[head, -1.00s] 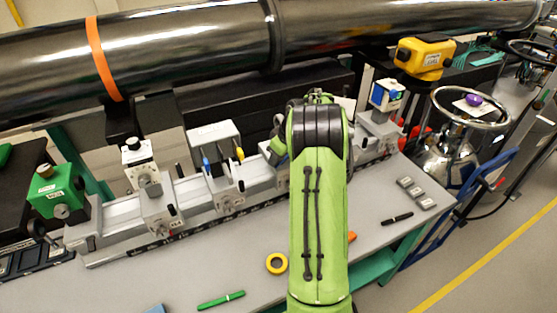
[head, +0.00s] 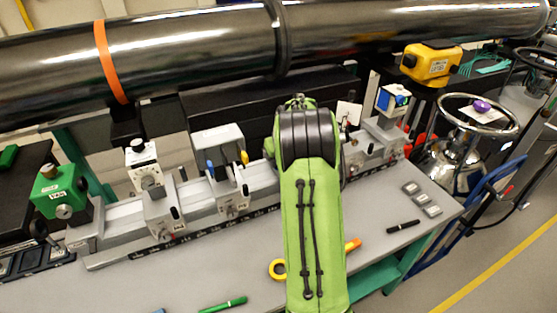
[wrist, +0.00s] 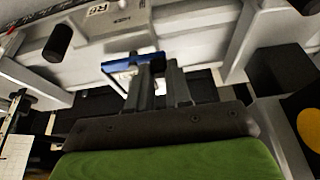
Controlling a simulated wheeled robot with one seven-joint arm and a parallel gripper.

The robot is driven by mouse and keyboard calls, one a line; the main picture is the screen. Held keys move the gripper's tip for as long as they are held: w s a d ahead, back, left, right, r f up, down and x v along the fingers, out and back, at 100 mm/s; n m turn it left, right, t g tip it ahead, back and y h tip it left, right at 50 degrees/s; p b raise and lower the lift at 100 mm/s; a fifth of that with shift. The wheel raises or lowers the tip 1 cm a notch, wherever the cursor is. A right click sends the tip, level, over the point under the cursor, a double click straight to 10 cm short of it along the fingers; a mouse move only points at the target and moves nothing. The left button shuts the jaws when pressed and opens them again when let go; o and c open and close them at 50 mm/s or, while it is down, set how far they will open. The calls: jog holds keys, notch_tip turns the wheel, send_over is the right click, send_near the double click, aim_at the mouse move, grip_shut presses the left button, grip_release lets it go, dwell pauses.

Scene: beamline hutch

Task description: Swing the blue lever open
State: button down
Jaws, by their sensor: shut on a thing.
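The blue lever (wrist: 132,64) shows in the wrist view as a short blue bar by my fingertips, beneath a pale metal carriage. My gripper (wrist: 158,72) is shut on it at its right end. In the head view my own green arm hides the gripper and the lever it holds. A smaller blue part (head: 210,168) shows to the left of the arm, on a carriage with a yellow handle, apart from my gripper.
A large dark pipe (head: 180,55) runs above the rail (head: 120,215). Yellow tape (head: 277,269), a green pen (head: 222,305) and a black pen (head: 403,226) lie on the grey bench. A wheel-topped vessel (head: 479,113) stands at right. The front bench surface is mostly clear.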

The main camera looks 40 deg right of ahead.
jog(key=c, duration=1)
grip_release()
jog(key=shift+c, duration=0.2)
jog(key=p+v, duration=0.1)
jog(key=v, duration=1.4)
jog(key=shift+s+r+p, duration=0.2)
jog(key=shift+r+p, duration=0.15)
jog(key=shift+a, duration=0.15)
